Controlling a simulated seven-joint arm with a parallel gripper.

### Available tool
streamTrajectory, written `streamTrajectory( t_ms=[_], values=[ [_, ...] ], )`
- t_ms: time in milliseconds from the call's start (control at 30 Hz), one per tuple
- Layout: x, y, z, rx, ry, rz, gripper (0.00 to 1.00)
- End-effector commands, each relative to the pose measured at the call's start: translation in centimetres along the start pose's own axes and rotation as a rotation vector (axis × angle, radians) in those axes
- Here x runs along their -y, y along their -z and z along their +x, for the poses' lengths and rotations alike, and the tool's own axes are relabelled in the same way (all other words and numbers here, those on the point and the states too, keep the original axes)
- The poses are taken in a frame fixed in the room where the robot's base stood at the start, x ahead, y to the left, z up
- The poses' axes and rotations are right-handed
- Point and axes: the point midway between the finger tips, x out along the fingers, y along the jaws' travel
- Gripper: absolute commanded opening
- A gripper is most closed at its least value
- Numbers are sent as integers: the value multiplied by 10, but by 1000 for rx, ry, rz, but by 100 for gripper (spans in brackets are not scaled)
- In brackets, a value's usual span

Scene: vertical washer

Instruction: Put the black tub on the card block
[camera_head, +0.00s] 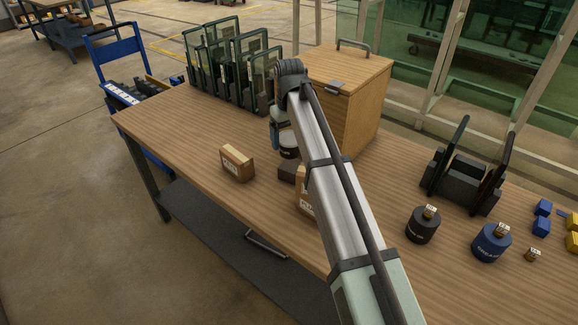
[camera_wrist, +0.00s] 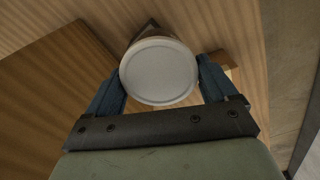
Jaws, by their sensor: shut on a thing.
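My gripper (camera_wrist: 162,88) is shut on a round tub with a pale lid (camera_wrist: 158,72), taken as the black tub; its blue fingers lie on both sides. In the head view the tub (camera_head: 288,153) shows a dark side and a pale band, partly hidden by my arm. It is over or just behind a low dark block (camera_head: 287,172); whether they touch cannot be told. One brown card block (camera_head: 237,164) with a white label stands to the left on the table. Another card block (camera_head: 304,205) is half hidden behind my arm.
A wooden box (camera_head: 350,95) with a handled lid stands behind my gripper. A rack of dark panels (camera_head: 230,65) is at the back left. A black cylinder (camera_head: 422,226), a blue cylinder (camera_head: 490,244) and a black holder (camera_head: 465,180) stand right. The table's left end is clear.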

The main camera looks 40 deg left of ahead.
Motion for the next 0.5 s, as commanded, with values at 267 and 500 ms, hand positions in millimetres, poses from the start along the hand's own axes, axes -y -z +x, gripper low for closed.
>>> streamTrajectory(
  t_ms=[267,500],
  values=[
    [-24,32,-18,20,7,-134,52],
    [-23,30,-6,26,10,-185,52]
  ],
)
